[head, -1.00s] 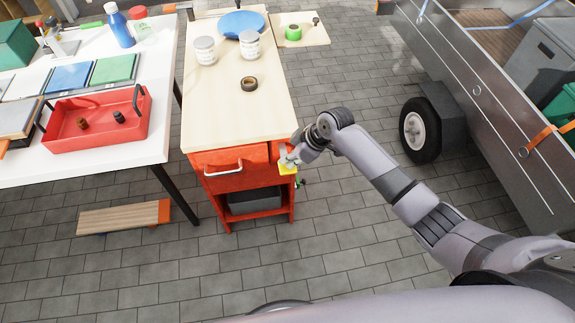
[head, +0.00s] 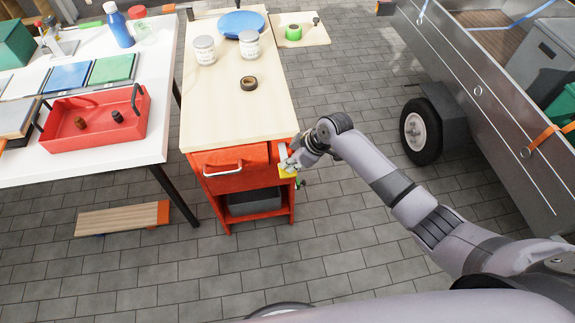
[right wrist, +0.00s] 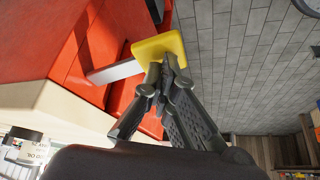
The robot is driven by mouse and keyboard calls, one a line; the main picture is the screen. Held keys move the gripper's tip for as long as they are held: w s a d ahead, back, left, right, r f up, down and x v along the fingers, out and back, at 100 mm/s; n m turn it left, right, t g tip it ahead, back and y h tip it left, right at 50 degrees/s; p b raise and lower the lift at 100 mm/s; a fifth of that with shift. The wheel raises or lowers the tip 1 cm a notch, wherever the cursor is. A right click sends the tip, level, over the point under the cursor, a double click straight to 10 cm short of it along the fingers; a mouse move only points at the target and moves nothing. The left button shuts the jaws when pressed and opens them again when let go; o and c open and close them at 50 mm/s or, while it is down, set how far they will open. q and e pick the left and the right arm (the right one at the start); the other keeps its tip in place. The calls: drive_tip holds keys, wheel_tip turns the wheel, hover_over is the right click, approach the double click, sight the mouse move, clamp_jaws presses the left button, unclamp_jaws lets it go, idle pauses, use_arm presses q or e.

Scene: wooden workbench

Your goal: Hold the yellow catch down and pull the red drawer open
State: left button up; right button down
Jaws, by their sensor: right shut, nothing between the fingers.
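The red drawer (head: 238,176) with its silver handle (head: 223,169) sits under the wooden worktop and looks shut. The yellow catch (head: 287,175) is at the right front corner of the red cabinet. In the right wrist view the yellow catch (right wrist: 157,46) sits on the end of a pale metal bar (right wrist: 116,71). My right gripper (head: 290,166) is shut and empty, its tips at the catch. In the right wrist view my right gripper (right wrist: 159,78) appears to touch the catch's edge; exact contact is hard to tell. My left gripper is not in view.
The worktop (head: 220,110) carries a tape roll (head: 249,84), two jars and a blue disc. A white table (head: 165,95) with a red tray (head: 75,137) stands at the left. A trailer (head: 485,100) stands at the right. The paved floor before the cabinet is clear.

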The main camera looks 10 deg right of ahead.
use_arm(q)
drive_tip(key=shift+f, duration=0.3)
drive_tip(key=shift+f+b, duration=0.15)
drive_tip(key=shift+b, duration=0.2)
idle(0.6)
